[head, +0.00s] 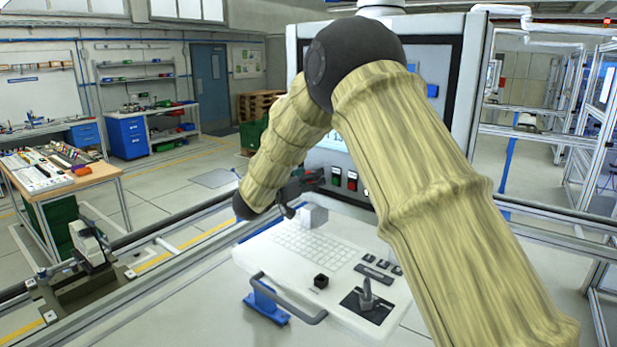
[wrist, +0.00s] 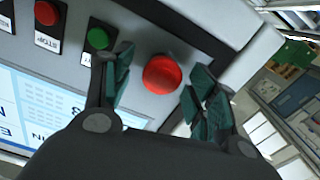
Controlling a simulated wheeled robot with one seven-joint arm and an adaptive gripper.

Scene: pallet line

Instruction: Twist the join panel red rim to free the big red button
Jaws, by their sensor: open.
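The big red button (wrist: 162,74) is on the grey join panel (wrist: 144,103), and its round red face shows between my fingers in the wrist view. My gripper (wrist: 160,82) is open, with one teal-padded finger on each side of the button. I cannot tell whether either pad touches the rim. In the head view my gripper (head: 298,187) is in front of the panel, and my arm hides the big red button there.
A green button (wrist: 98,38) and a smaller red button (wrist: 46,13) sit beside the big one. A screen (wrist: 50,110) lies beside the buttons. Below my gripper is a console with a keyboard (head: 305,243) and joystick (head: 367,295).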

